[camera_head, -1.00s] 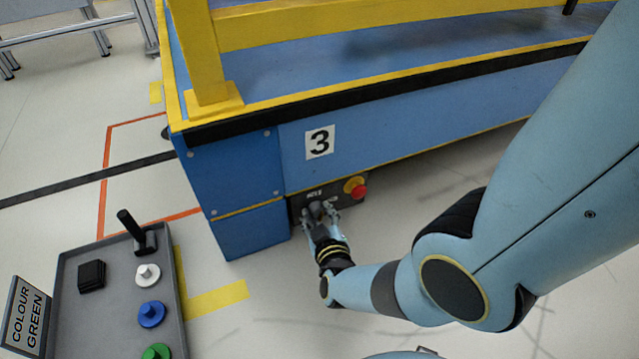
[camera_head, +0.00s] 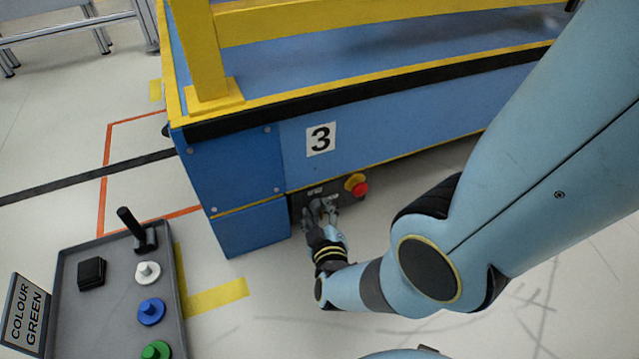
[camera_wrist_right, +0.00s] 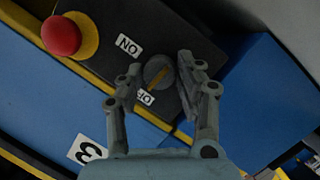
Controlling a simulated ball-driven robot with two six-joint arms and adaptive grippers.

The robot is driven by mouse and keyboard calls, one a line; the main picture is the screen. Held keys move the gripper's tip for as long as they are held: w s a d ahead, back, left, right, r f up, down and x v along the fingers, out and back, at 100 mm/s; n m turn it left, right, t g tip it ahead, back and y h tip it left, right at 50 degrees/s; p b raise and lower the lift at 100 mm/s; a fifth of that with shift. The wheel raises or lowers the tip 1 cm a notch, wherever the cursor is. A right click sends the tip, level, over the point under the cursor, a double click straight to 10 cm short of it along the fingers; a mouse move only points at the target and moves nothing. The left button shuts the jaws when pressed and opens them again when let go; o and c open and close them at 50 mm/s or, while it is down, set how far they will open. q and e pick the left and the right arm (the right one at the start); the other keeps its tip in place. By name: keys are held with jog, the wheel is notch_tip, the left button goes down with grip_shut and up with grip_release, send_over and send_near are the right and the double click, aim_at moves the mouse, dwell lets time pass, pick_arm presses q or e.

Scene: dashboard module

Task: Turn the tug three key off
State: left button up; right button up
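The tug three key switch is a round grey knob (camera_wrist_right: 158,72) with an orange bar, on a dark panel (camera_wrist_right: 195,35) that also shows low on the blue tug in the head view (camera_head: 343,201). An ON label (camera_wrist_right: 128,45) and an OFF label (camera_wrist_right: 145,97) sit beside the knob. The bar lies diagonally, one end toward the OFF label. My right gripper (camera_wrist_right: 160,64), at the panel in the head view (camera_head: 320,211), is open with a finger on each side of the knob. The left finger looks apart from it; contact on the right is unclear. My left gripper is not in view.
A red button on a yellow base (camera_head: 357,187) is on the same panel, right of the knob in the head view. The tug (camera_head: 240,165) bears a 3 sign (camera_head: 321,139). A grey tray (camera_head: 115,330) with coloured knobs stands at the lower left.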

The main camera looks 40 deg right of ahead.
jog(key=shift+o, duration=1.4)
